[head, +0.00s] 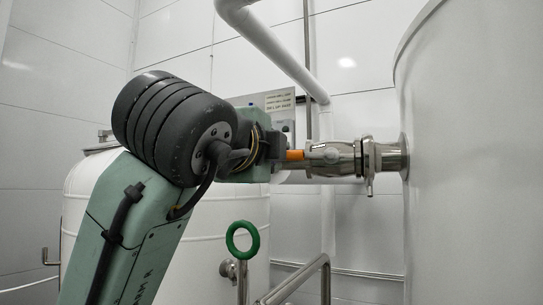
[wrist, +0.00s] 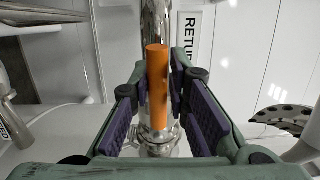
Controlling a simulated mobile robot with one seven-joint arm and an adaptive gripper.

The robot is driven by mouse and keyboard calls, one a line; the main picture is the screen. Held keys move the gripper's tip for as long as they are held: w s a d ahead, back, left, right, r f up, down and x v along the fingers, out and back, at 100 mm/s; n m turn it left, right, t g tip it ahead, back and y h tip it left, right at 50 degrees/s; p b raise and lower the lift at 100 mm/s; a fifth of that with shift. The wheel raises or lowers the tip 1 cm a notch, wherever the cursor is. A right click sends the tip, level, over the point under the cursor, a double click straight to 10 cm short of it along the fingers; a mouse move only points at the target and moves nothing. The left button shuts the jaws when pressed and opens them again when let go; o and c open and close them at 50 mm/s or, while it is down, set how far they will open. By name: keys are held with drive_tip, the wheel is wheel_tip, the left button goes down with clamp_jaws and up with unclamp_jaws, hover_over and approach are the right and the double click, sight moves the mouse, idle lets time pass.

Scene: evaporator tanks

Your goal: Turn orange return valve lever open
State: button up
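The orange return valve lever (wrist: 158,90) stands upright in the middle of the wrist view, in front of a shiny metal pipe. In the head view only a short orange piece of it (head: 294,155) shows beside the metal valve body (head: 333,158). My gripper (wrist: 160,80) has its purple-padded fingers on either side of the lever, with narrow gaps showing. It is open around the lever, and I see no clear contact. In the head view my gripper (head: 286,150) is at the lever, its fingers partly hidden by my arm.
A large white tank (head: 475,160) stands close at the right, and another white tank (head: 90,200) is behind my arm. A green ring handle (head: 243,239) and metal rails (head: 295,280) are below. A "RETU..." label (wrist: 187,45) is beside the pipe.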

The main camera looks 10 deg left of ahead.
drive_tip(key=o, duration=0.4)
drive_tip(key=shift+s, duration=0.1)
drive_tip(key=s, duration=0.4)
drive_tip(key=s+a, duration=0.1)
drive_tip(key=s, duration=0.2)
drive_tip(key=s+a, duration=0.1)
drive_tip(key=s, duration=0.3)
drive_tip(key=shift+s+f, duration=0.15)
drive_tip(key=shift+s, duration=0.2)
drive_tip(key=shift+a, duration=0.1)
